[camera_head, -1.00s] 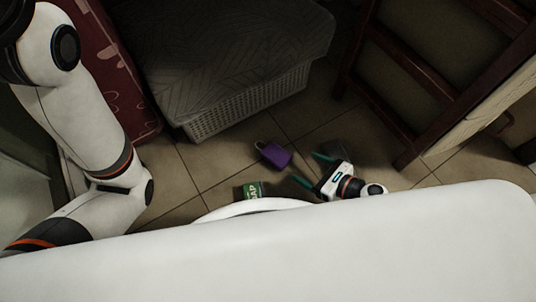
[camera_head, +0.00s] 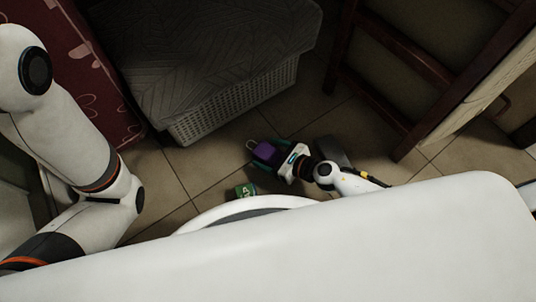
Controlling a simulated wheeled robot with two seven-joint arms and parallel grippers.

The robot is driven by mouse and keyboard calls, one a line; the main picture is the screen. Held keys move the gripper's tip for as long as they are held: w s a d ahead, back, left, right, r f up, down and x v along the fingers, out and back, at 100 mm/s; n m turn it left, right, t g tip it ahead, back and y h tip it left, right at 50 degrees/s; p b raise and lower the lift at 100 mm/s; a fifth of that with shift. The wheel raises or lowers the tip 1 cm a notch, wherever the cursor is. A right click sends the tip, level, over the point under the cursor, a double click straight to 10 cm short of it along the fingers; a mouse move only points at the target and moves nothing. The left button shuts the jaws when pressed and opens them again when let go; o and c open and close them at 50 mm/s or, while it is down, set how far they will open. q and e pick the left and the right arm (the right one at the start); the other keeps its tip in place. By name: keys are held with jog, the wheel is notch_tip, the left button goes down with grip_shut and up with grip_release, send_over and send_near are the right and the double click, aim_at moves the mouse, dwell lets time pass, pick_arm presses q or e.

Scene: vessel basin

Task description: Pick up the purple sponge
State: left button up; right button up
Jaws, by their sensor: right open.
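The purple sponge (camera_head: 265,153) lies on the tiled floor, with a pale loop at its upper left end. My right gripper (camera_head: 272,153) is open, with its green fingers on either side of the sponge; one finger shows above it and the other below. I cannot tell whether the fingers touch it. The gripper body hides the sponge's right end. My left arm comes in from the left, but its gripper is not in view.
A green soap box (camera_head: 245,190) stands on the floor just below the sponge. A covered woven basket (camera_head: 235,105) is behind. A dark grey object (camera_head: 333,151) lies right of my gripper. A dark wooden frame (camera_head: 385,100) stands at the right. Tiles at left are clear.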

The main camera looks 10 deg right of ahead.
jog(key=shift+w+a+f, duration=0.15)
jog(key=shift+w+a, duration=0.05)
jog(key=shift+w, duration=0.05)
jog(key=shift+c, duration=0.6)
jog(key=c, duration=0.9)
